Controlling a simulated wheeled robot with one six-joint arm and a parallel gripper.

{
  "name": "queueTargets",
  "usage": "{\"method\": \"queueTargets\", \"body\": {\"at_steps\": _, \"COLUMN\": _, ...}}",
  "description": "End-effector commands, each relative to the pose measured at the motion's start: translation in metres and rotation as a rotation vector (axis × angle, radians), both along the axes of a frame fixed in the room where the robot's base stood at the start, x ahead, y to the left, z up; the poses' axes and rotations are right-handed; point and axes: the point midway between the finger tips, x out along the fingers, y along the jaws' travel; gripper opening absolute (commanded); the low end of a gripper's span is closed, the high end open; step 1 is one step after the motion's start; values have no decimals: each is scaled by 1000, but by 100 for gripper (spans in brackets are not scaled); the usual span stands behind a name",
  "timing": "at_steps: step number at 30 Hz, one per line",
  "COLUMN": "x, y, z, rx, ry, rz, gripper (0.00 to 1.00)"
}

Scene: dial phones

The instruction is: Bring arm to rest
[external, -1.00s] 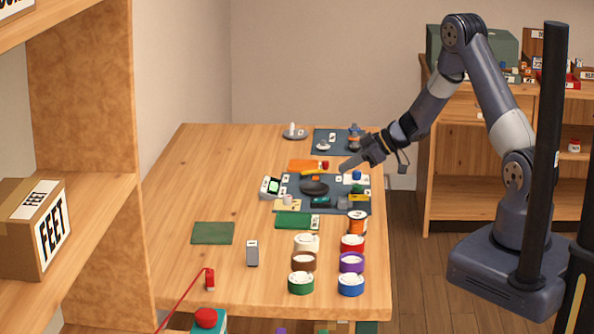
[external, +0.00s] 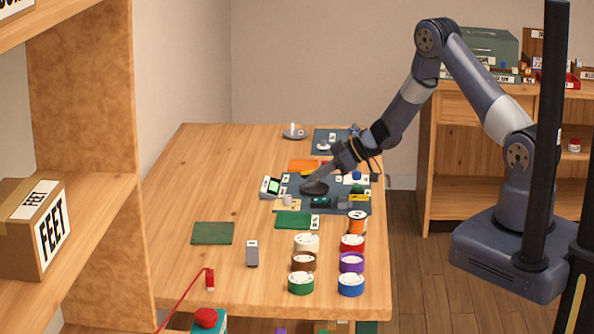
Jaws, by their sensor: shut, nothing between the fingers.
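My arm reaches in from the right over the table (external: 185,265). My gripper (external: 309,184) is shut and points down and to the left, close to the round dark dish (external: 318,189) on the dark mat (external: 350,207). Its tip overlaps the dish area in the picture; I cannot tell whether it touches. Nothing shows held in it. The gripper and wrist hide part of the mat's small items and the orange piece behind.
A small device with a green screen (external: 271,187) stands left of the mat. Several coloured round tubs, including a blue one (external: 351,284), stand at the front right. A green mat (external: 213,233) lies to the left. A shelf with a carton (external: 35,230) is at the left edge.

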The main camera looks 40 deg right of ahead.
Motion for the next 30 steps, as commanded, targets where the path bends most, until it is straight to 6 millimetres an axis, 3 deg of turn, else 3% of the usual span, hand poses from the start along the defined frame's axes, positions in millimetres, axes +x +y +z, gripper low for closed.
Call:
{"method": "queueTargets", "body": {"at_steps": 1, "x": 3, "y": 4, "z": 4, "rx": -1, "ry": 2, "rz": 2, "gripper": 0}}
{"method": "queueTargets", "body": {"at_steps": 18, "x": -33, "y": -33, "z": 76, "rx": 0, "ry": -3, "rz": -1, "gripper": 0}}
{"method": "queueTargets", "body": {"at_steps": 30, "x": -8, "y": -5, "z": 20, "rx": 0, "ry": 3, "rz": 2, "gripper": 0}}
